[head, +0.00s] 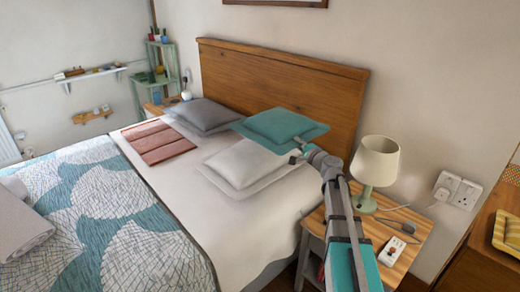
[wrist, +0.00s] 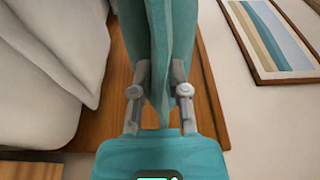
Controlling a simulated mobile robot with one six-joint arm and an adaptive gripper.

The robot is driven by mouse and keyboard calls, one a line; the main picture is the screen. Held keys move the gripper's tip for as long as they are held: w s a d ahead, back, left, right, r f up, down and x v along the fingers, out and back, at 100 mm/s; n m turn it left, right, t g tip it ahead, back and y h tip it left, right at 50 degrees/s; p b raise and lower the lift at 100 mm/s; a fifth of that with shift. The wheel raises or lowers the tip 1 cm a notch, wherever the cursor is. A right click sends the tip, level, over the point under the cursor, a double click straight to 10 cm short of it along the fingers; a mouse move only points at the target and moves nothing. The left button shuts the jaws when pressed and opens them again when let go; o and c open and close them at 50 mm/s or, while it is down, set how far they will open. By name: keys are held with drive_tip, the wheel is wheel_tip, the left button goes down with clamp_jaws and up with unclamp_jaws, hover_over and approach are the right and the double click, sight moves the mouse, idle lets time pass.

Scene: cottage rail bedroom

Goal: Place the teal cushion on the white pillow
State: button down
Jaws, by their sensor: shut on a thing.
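The teal cushion (head: 280,128) is held up in front of the headboard, above the far part of the white pillow. My gripper (head: 300,152) is shut on the cushion's near right edge. In the wrist view the teal cushion (wrist: 170,45) runs between the two fingers of my gripper (wrist: 162,88), pinched on both sides. The white pillow (head: 240,165) lies on the bed, with its far side partly hidden by the cushion. I cannot tell whether the cushion touches the pillow.
The wooden headboard (head: 300,90) stands behind. A lamp (head: 376,165) and small items stand on the nightstand (head: 420,240) at the right, close to my arm.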

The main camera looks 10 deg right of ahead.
drive_tip(key=w+a+f+b, duration=0.1)
drive_tip(key=w+a, duration=0.1)
drive_tip(key=w+a+f+b, duration=0.1)
drive_tip(key=w+a, duration=0.1)
drive_tip(key=w+a+f+b, duration=0.2)
drive_tip(key=shift+a, duration=0.1)
drive_tip(key=w+a+f+b, duration=0.3)
drive_tip(key=f+b, duration=0.2)
drive_tip(key=shift+a, duration=0.25)
idle(0.3)
